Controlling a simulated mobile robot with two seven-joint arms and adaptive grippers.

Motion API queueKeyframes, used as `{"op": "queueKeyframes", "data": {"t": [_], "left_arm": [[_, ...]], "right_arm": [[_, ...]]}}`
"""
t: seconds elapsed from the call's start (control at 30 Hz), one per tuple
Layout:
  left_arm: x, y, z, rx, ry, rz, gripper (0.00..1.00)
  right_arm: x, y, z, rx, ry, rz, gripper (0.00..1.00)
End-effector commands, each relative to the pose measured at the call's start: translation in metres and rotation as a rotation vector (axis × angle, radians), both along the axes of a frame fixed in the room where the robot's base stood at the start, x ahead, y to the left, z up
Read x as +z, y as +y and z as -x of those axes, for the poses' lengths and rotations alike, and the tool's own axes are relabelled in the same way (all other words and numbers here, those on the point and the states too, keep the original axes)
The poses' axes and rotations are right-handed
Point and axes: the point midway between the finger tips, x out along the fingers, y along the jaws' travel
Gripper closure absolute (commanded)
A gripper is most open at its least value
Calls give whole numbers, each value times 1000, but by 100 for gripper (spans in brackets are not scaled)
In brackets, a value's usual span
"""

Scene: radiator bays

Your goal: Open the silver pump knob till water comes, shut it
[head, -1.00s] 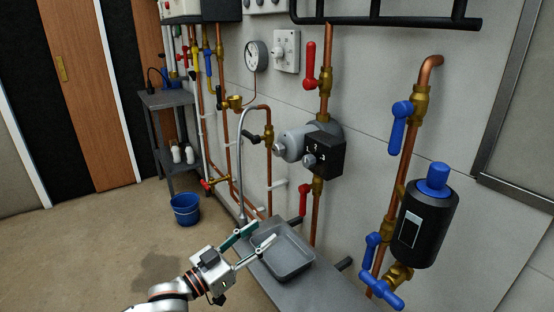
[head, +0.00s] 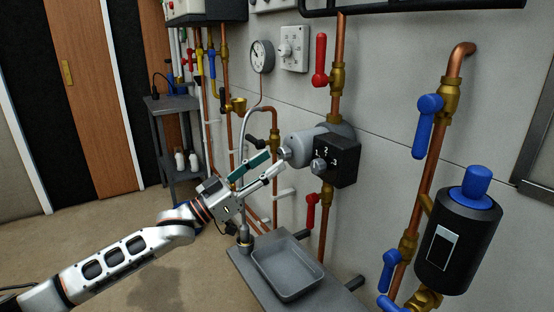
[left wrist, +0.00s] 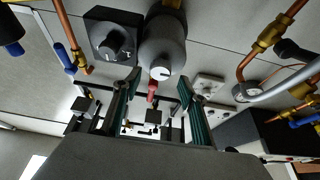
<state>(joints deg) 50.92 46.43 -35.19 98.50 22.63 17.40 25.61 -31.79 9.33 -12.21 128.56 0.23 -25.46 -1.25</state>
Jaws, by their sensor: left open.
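The grey pump (head: 305,145) sits in the copper pipe on the wall, with a black box (head: 338,163) marked with numbers on its front. The silver pump knob (head: 284,152) sticks out of the pump's end face. In the left wrist view the knob (left wrist: 160,73) shows as a pale slotted disc ahead, between the fingertips in the picture. My left gripper (head: 273,162) is open, its fingertips close to the knob; whether they touch it I cannot tell. In the left wrist view the gripper (left wrist: 160,83) has nothing between its fingers. My right gripper is not in view.
A grey tray (head: 314,289) lies on a low bench below the pump. Red levers (head: 320,60) are on the pump's pipe above and below. A curved grey spout (head: 243,125) and copper pipes stand left of the pump. A black cylinder (head: 455,245) hangs at the right.

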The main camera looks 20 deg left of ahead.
Motion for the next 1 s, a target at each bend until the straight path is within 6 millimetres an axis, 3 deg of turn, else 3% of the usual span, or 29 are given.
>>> {"op": "queueKeyframes", "data": {"t": [0.23,0.6,0.77,1.0], "left_arm": [[9,-15,-19,-1,0,0,58],[11,-18,-23,0,0,-1,58],[11,-18,-22,0,0,-1,96],[11,-18,-22,0,-3,-6,96]], "right_arm": [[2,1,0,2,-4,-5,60],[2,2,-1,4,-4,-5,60],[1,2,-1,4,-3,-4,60],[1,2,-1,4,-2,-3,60]]}}
